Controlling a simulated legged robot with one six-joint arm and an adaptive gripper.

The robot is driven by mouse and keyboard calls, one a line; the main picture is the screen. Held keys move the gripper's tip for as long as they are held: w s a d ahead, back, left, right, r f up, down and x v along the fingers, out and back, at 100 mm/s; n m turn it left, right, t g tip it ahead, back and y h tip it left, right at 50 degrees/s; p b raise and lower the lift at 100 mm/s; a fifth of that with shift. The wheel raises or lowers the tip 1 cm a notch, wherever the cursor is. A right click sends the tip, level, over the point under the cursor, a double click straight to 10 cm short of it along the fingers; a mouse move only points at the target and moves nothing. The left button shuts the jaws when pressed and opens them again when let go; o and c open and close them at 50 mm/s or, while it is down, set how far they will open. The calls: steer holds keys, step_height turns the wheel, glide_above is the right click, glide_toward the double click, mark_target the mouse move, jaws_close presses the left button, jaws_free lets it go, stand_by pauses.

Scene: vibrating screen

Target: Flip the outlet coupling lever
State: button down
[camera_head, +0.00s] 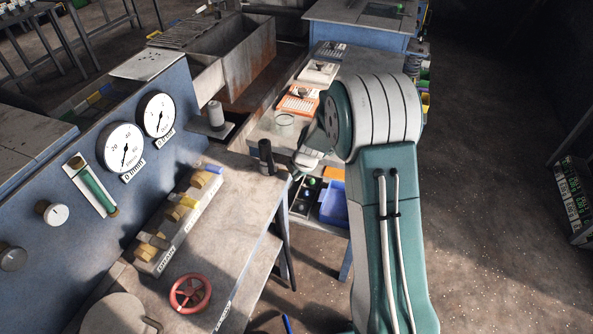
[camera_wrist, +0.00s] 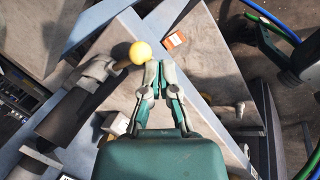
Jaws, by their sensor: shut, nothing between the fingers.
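In the wrist view a yellow ball knob (camera_wrist: 140,52) sits just left of and ahead of my gripper (camera_wrist: 161,66). It appears to be the end of a lever on a grey metal coupling fitting (camera_wrist: 92,72), but its stem is barely visible. A dark cylindrical pipe piece (camera_wrist: 66,116) continues from the fitting toward the lower left. My gripper's two fingers are together and hold nothing. The tips look close beside the knob; whether they touch it I cannot tell. In the head view my teal arm reaches over the bench side, and the knob cannot be made out.
Gauges sit on the blue panel (camera_head: 70,225). A blue bin (camera_head: 334,205) is below the arm. Green and blue hoses (camera_wrist: 284,28) cross the wrist view's right.

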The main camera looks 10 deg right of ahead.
steer(key=shift+s+d+f, duration=0.1)
steer(key=shift+d+f, duration=0.05)
steer(key=shift+f, duration=0.55)
steer(key=shift+f, duration=0.1)
stand_by(0.4)
